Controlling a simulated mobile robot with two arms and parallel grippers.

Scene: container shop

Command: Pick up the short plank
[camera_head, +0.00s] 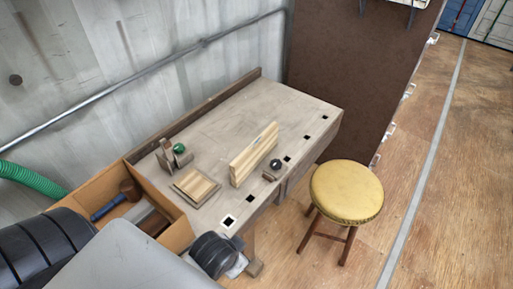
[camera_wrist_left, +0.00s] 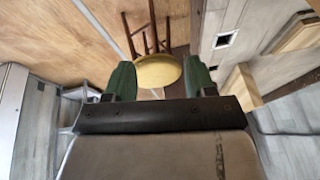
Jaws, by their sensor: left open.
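A short, squarish wooden plank (camera_head: 196,185) lies flat on the near left part of the workbench in the head view. A longer plank (camera_head: 253,158) stands on its edge to the right of it, apart from it. In the left wrist view my left gripper (camera_wrist_left: 157,70) is open, with green fingers apart and nothing held between them. It points toward the stool and floor. A wooden piece (camera_wrist_left: 241,88) shows just right of its right finger; I cannot tell which piece it is. My right gripper is not in view.
The workbench (camera_head: 220,125) stands against the wall, with a raised back board. A small tool with a green knob (camera_head: 179,149) and one with a dark knob (camera_head: 275,164) stand on it. An open wooden box (camera_head: 172,199) holds a mallet. A yellow stool (camera_head: 346,191) stands right.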

